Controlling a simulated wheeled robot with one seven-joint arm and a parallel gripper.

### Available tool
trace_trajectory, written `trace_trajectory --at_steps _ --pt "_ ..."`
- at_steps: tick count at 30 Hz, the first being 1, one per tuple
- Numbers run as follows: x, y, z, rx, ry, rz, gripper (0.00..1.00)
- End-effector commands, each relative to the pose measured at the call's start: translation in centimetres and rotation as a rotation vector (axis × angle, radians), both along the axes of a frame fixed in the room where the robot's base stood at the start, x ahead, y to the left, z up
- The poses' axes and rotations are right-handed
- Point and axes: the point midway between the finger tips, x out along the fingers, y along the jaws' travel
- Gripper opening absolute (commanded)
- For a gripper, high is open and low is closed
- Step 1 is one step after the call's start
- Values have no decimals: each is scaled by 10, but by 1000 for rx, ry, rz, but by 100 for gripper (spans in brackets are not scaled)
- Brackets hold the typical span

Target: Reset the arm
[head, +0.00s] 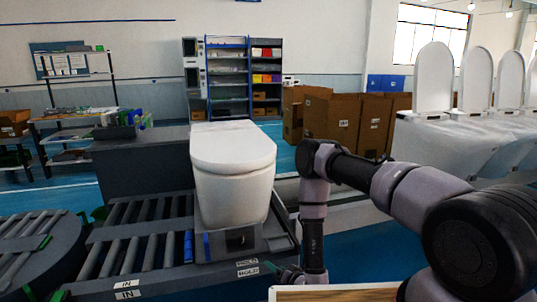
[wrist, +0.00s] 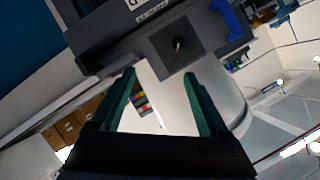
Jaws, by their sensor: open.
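My gripper (head: 290,273) shows low in the head view, at the end of my purple and black arm, just right of the conveyor's front corner. In the wrist view its two green fingers (wrist: 160,88) stand wide apart with nothing between them, so it is open and empty. A white toilet (head: 232,175) with its lid shut stands upright on a dark base on the roller conveyor (head: 140,245), left of my arm. Part of the white toilet (wrist: 222,92) also shows behind the fingers in the wrist view. My gripper appears apart from it.
A blue part (head: 188,246) sits beside the toilet's base. Stacked cardboard boxes (head: 335,120) and a shelf rack (head: 228,78) stand at the back. Several white toilets with raised lids (head: 460,140) line the right. Blue floor lies open right of the conveyor.

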Motion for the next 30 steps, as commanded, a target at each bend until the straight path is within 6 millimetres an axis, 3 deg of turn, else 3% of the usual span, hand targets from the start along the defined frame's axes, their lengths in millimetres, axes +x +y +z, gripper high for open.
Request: trace_trajectory --at_steps 11,17,24,30 --pt "38 -5 33 -17 4 -38 78" --pt "73 -12 68 -36 11 -72 78" --pt "126 -31 145 -74 39 -135 78" --pt "156 -53 217 -109 72 -180 78"
